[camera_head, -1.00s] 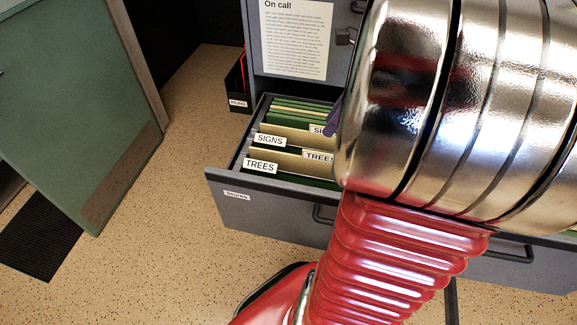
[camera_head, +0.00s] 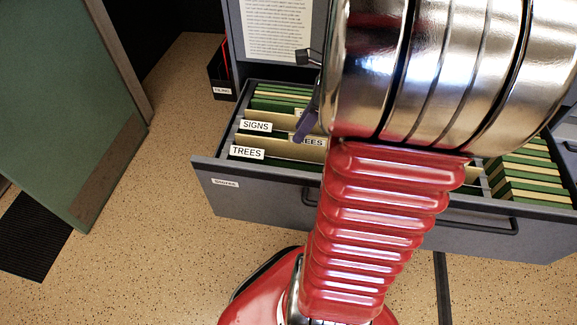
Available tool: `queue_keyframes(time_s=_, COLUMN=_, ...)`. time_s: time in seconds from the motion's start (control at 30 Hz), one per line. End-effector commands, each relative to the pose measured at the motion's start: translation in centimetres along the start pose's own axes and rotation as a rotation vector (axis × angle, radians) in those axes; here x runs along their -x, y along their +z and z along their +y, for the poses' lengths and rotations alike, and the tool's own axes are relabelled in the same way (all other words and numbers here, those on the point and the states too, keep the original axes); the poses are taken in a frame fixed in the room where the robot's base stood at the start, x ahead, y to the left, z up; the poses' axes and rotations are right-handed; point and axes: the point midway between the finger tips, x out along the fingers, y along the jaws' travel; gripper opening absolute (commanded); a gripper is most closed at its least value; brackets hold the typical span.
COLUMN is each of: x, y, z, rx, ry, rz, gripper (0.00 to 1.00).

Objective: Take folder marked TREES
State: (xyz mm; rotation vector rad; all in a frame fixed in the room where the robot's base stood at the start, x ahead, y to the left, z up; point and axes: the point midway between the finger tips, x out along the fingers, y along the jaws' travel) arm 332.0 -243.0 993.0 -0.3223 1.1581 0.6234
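The tan folder with a white TREES tab (camera_head: 247,152) stands near the front of the open grey drawer (camera_head: 262,183), at its left. A second tab (camera_head: 313,142), ending in "EES", shows just behind it, partly covered by my gripper. A folder tabbed SIGNS (camera_head: 256,126) stands further back. My gripper (camera_head: 305,125) shows only as a purple finger tip pointing down over the tabs, with the rest hidden behind my arm. I cannot tell if the finger touches a folder, or whether the gripper is open or shut.
More green and tan folders (camera_head: 525,175) fill the drawer's right side. My arm hides the drawer's middle. A black box marked FILING (camera_head: 222,90) stands on the floor left of the cabinet. A green door (camera_head: 60,110) stands at left.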

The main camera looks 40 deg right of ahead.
Motion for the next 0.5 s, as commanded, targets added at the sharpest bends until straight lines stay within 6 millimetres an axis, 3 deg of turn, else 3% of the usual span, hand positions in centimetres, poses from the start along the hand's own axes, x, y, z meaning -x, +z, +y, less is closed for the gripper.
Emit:
queue_keyframes(time_s=0.27, x=-0.4, y=0.0, z=0.0, rx=0.0, ry=0.002, rz=0.0, gripper=0.27)
queue_keyframes(time_s=0.5, x=-3.4, y=-0.2, z=0.1, rx=0.0, ry=0.004, rz=0.0, gripper=0.27)
